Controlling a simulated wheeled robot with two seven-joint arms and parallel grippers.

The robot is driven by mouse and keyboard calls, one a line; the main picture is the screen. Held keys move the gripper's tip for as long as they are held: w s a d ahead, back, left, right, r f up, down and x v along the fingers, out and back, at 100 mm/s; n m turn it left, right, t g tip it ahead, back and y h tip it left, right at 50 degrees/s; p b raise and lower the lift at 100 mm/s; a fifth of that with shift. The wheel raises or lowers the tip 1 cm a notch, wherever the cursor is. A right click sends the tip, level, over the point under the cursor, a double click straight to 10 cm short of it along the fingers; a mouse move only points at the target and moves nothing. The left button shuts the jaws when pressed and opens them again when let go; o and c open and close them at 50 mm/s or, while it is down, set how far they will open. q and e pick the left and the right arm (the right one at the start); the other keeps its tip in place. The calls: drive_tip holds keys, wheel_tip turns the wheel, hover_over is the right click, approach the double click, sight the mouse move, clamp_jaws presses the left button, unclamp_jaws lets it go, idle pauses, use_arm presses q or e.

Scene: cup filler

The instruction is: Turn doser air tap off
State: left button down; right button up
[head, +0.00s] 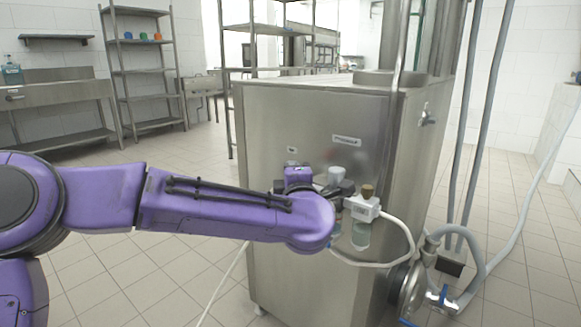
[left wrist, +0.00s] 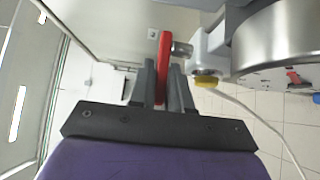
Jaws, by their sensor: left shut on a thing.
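The doser air tap shows in the left wrist view as a red lever (left wrist: 163,58) with a short metal fitting (left wrist: 182,49) beside it. My left gripper (left wrist: 163,85) is shut on the red lever, with one dark finger on each side of it. In the head view my left gripper (head: 340,190) is at the front face of the steel machine (head: 290,115), partly behind my own purple wrist. The red lever is hidden there. My right gripper is in neither view.
A white block with a brownish knob (head: 366,205) and a pale hose (head: 411,240) sits just right of my gripper. Its yellow knob (left wrist: 207,82) is close to the fingers in the wrist view. A round metal pump (head: 408,290) with blue-handled valves stands low at right. Floor at left is open.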

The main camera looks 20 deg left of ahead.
use_arm(q)
drive_tip(key=shift+d+n+y, duration=0.1)
drive_tip(key=shift+n+y, duration=0.2)
drive_tip(key=shift+y, duration=0.1)
drive_tip(key=c, duration=1.4)
unclamp_jaws()
drive_tip(key=shift+c, duration=0.2)
drive_tip(key=p+v, duration=0.2)
drive_tip(key=v, duration=0.8)
drive_tip(key=shift+s+d+p, duration=0.15)
drive_tip(key=shift+s+p, duration=0.05)
drive_tip(key=shift+p, duration=0.15)
drive_tip(key=shift+r, duration=0.1)
